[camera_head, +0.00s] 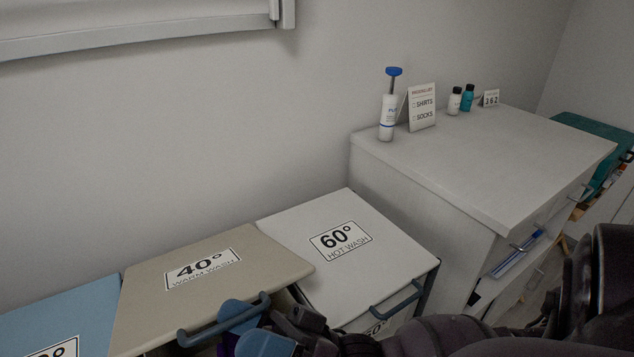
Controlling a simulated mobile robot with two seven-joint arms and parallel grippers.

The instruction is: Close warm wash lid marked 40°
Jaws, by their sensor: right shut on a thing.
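The beige warm wash lid (205,285) marked 40° lies between the blue lid and the white lid, in the lower left of the head view. Its right front corner overlaps the white lid's edge, so it appears a little raised at the front. Its grey-blue bar handle (200,334) runs along the front edge. My right gripper (252,327), with blue fingertips, is shut on the right part of this handle. The bin under the lid is mostly hidden by the lid and my right arm. My left gripper is not in view.
The white hot wash lid (372,251) marked 60° is at right, apparently closed. A blue lid (62,314) is at left. A white cabinet (478,160) holds a pump bottle (388,116), a sign (422,106) and small bottles (467,97). The wall stands close behind the lids.

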